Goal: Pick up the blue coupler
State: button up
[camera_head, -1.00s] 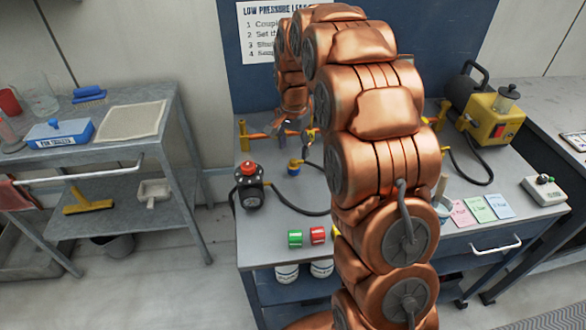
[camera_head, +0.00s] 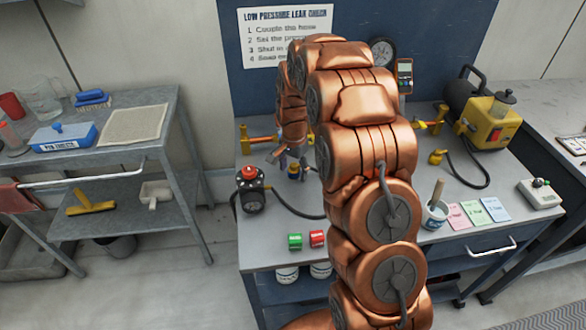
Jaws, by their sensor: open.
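The blue coupler (camera_head: 293,173), with a yellow-brass top, is on the bench at the end of a dark hose, left of my arm. My gripper (camera_head: 289,160) points down right at the coupler, its fingers open. Its fingers partly cover the coupler's top. I cannot tell whether the fingers touch it or are around it.
A black regulator with a red knob (camera_head: 252,190) stands left of the coupler, and its hose runs along the bench. Green (camera_head: 295,241) and red (camera_head: 317,238) blocks sit at the front edge. A yellow pump (camera_head: 489,122), a white tub (camera_head: 434,215) and coloured cards (camera_head: 476,212) are at the right.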

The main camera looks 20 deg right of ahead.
aim_at(294, 165)
grip_shut()
dwell(0.6)
jog(key=shift+r, duration=0.15)
jog(key=shift+r+b, duration=0.8)
jog(key=shift+r, duration=0.65)
jog(key=shift+s+a+r, duration=0.1)
jog(key=shift+s+r, duration=0.1)
jog(key=shift+s, duration=0.05)
jog(key=s+a+b, duration=0.1)
jog(key=s, duration=0.4)
jog(key=s+r+b, duration=0.1)
jog(key=s, duration=0.4)
jog(key=s+a+b, duration=0.1)
jog(key=s, duration=0.4)
jog(key=shift+s+a+r, duration=0.2)
jog(key=shift+a, duration=0.1)
